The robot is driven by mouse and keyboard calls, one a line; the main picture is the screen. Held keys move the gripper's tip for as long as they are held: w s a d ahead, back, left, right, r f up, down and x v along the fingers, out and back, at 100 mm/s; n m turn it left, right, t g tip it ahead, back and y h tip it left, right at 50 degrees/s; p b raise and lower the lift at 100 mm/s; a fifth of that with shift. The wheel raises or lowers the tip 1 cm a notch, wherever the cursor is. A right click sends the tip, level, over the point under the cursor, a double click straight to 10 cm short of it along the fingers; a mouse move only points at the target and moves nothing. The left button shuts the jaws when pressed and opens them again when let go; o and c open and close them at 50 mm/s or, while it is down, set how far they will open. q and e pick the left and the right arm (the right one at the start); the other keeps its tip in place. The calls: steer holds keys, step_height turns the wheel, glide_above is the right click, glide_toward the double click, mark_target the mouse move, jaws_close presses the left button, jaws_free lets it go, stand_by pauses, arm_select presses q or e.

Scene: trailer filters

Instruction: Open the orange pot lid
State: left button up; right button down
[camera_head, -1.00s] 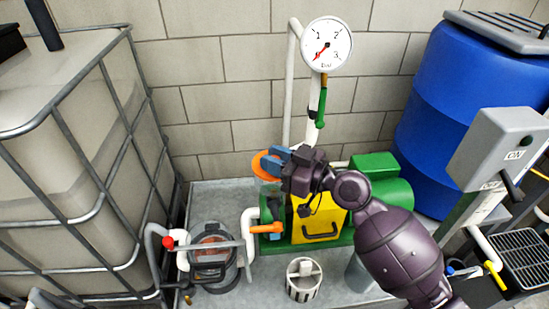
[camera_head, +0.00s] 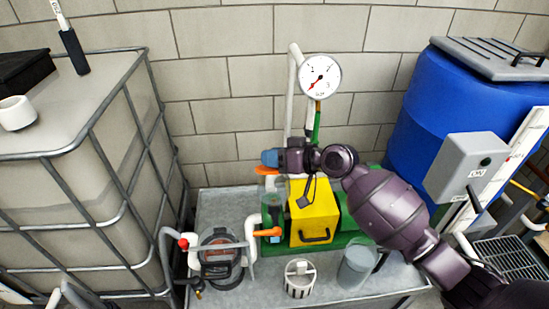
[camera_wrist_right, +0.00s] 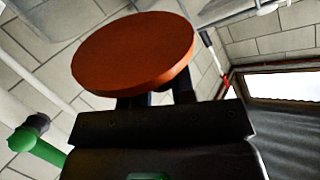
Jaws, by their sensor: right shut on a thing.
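The orange lid (camera_wrist_right: 133,52) is a round disc that fills the upper middle of the right wrist view. My right gripper (camera_wrist_right: 155,97) is shut on it, with the dark fingers under the disc. In the head view my right gripper (camera_head: 271,158) reaches left over the pump, and its tips look blue. My left gripper is not in view.
A pressure gauge (camera_head: 319,76) on a white pipe rises behind. A white strainer basket (camera_head: 299,278) and a clear cup (camera_head: 356,265) stand on the grey platform in front. A blue barrel (camera_head: 440,120) is at right.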

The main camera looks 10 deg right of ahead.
steer(key=shift+w+r+m, duration=0.15)
steer(key=shift+w+m, duration=0.1)
steer(key=shift+m, duration=0.05)
stand_by(0.4)
steer(key=c, duration=0.9)
jaws_free()
steer(key=shift+c, duration=0.2)
steer(key=v, duration=1)
steer(key=shift+d+r, duration=0.25)
steer(key=shift+d, duration=0.1)
steer(key=shift+s, duration=0.1)
